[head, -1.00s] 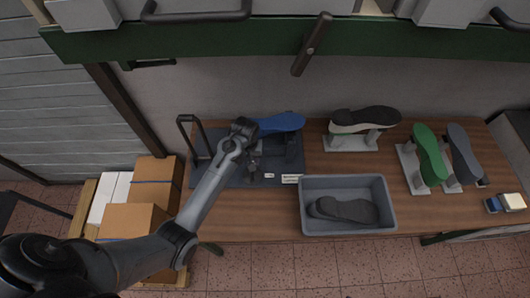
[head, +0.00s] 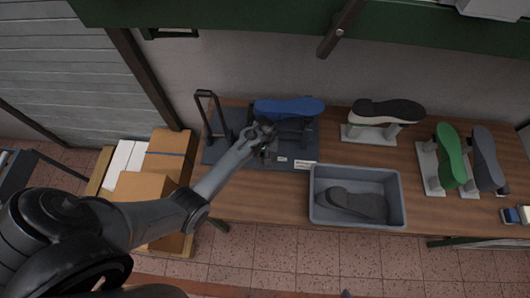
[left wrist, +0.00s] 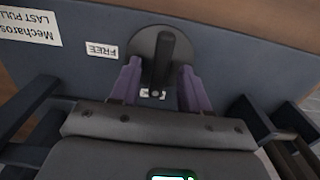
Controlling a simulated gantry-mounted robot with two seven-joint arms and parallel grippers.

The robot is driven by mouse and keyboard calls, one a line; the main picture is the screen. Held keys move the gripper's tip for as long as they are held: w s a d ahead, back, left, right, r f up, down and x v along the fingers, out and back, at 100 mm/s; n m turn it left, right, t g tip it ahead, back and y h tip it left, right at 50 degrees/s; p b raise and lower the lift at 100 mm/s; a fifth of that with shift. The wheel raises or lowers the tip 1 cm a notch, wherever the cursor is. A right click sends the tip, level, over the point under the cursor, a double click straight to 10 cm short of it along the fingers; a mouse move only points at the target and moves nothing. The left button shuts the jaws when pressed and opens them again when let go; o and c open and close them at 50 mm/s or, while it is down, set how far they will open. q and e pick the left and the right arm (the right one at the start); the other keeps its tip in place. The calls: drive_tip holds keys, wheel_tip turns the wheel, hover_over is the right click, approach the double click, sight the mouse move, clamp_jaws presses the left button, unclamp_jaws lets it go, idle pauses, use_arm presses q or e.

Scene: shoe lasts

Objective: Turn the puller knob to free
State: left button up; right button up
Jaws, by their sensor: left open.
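The puller knob (left wrist: 165,58) is a dark round disc with a raised bar, on the dark blue base of the last puller. In the left wrist view the bar runs nearly up and down the picture. A white FREE label (left wrist: 102,50) lies to the left of the knob. Another small white label (left wrist: 152,94) below it is partly hidden. My left gripper (left wrist: 160,82) is open, its purple fingers on either side of the bar, with gaps visible. In the head view my left gripper (head: 265,138) is over the puller base (head: 222,152) and hides the knob. My right gripper is not in view.
A blue shoe last (head: 288,108) sits on the puller behind my gripper. A grey bin (head: 315,215) with a dark sole-shaped piece is to the right. Further lasts on stands (head: 386,112) are at right. Cardboard boxes (head: 170,150) stand left of the bench.

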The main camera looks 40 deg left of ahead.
use_arm(q)
drive_tip(key=shift+f, duration=0.15)
clamp_jaws()
